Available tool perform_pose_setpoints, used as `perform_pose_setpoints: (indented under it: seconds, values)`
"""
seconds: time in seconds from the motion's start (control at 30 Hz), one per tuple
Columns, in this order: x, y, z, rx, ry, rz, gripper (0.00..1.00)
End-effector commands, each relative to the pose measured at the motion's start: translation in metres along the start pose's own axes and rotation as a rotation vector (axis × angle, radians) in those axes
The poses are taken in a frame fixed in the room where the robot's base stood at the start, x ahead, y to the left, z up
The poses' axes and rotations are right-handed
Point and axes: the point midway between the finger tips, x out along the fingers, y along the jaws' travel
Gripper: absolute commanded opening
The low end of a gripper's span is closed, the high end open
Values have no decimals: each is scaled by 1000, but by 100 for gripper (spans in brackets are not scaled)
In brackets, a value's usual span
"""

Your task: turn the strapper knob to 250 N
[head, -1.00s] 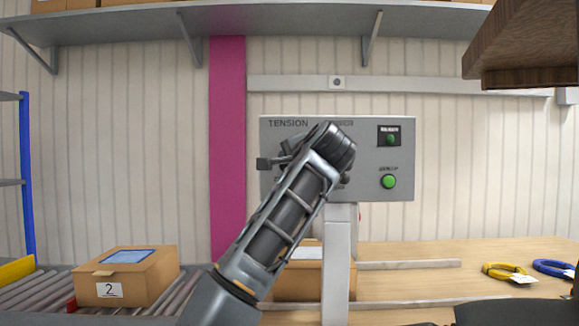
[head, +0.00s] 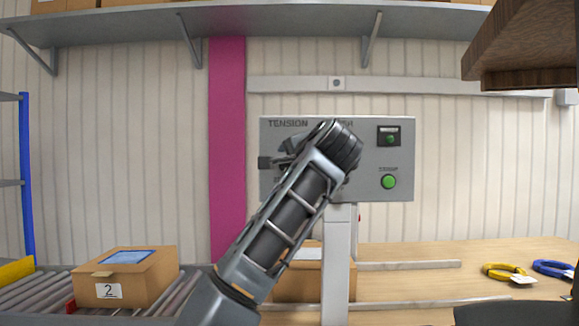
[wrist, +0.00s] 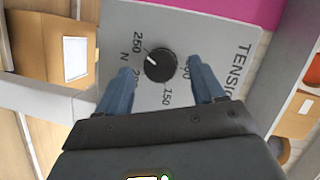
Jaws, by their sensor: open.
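The black round strapper knob (wrist: 160,66) sits on the grey tension panel (wrist: 215,22) in the wrist view. Its white mark points to the upper left, between the 250 label (wrist: 138,42) and the N. The 150 label (wrist: 168,97) is below the knob; another label by the left finger is partly covered. My gripper (wrist: 160,74) is open, with one finger on each side of the knob and gaps showing between them. In the head view the panel (head: 370,160) stands upright, and my arm hides the knob.
The panel also carries a green button (head: 389,182) and a small dark switch box (head: 389,136). A carton (head: 125,275) rests on the roller conveyor at left. Yellow (head: 503,271) and blue cable coils lie on the bench at right. A brown wooden object (head: 520,45) overhangs upper right.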

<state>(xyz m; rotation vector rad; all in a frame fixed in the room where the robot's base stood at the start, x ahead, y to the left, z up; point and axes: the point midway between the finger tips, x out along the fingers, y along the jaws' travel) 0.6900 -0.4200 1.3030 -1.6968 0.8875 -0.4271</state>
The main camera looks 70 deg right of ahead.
Motion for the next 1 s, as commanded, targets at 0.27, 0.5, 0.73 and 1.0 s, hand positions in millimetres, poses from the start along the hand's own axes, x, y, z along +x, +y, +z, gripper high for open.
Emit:
perform_pose_setpoints:
  seconds: [0.27,0.5,0.73,1.0]
  values:
    - [-45,1,0,0,2,-1,68]
    - [-59,1,0,1,0,1,68]
    - [-59,1,0,0,-1,2,68]
    - [-59,1,0,1,-1,2,68]
